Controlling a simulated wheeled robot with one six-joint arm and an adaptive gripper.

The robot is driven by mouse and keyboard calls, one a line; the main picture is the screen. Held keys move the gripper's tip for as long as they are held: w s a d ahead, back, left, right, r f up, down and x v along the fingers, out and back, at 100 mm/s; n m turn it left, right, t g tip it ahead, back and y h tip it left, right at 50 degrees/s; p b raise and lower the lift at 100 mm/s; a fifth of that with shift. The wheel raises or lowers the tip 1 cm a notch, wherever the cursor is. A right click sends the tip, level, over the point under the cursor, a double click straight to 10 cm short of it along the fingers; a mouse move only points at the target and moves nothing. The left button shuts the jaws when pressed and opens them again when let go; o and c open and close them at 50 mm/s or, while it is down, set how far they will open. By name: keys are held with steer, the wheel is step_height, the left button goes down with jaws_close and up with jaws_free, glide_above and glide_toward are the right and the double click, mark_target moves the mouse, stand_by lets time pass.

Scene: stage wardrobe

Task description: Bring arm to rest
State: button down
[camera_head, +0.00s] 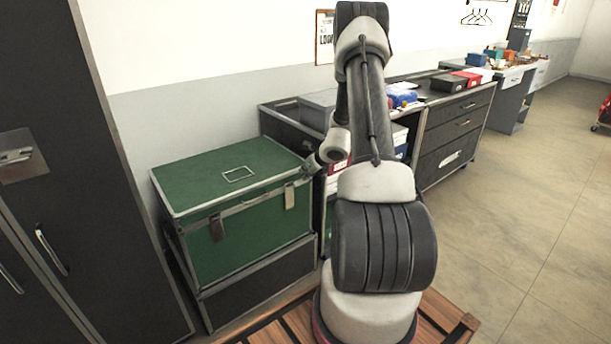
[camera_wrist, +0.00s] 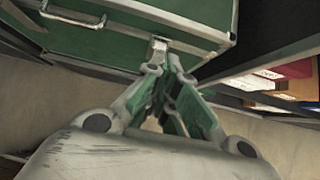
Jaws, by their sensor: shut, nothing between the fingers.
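My arm stands folded upright in the middle of the head view, with its upper links bent over at the top. My gripper shows in the wrist view (camera_wrist: 172,62), its fingertips together and nothing between them. In the head view the green case (camera_head: 235,215) stands to the left of my arm, lid shut.
A dark workbench with drawers (camera_head: 455,130) runs along the wall behind my arm, with boxes on it. A dark cabinet (camera_head: 75,200) stands at the left. A dark case (camera_head: 260,285) is under the green one.

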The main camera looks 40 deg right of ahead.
stand_by(0.3)
steer(key=s+a+r+n+g+y, duration=0.2)
steer(key=s+a+r+n, duration=0.2)
steer(key=s+a+n, duration=0.3)
steer(key=s+a+r+n+g+y, duration=0.25)
steer(key=s+a+n, duration=0.25)
steer(key=s+n, duration=0.35)
steer(key=s+a+r+n+h, duration=0.1)
steer(key=s+a+r+n, duration=0.2)
steer(key=s+r+n, duration=0.3)
steer(key=s+a+r+n+h, duration=0.2)
steer(key=s+r+n, duration=0.5)
steer(key=r, duration=0.5)
steer(key=s+a+r+n+h, duration=0.2)
steer(key=s+a+r+n, duration=0.2)
steer(key=s+r+n, duration=0.3)
step_height(320, 180, up, 2)
steer(key=shift+s+a+r, duration=0.25)
steer(key=shift+s+a, duration=0.15)
steer(key=shift+s, duration=0.65)
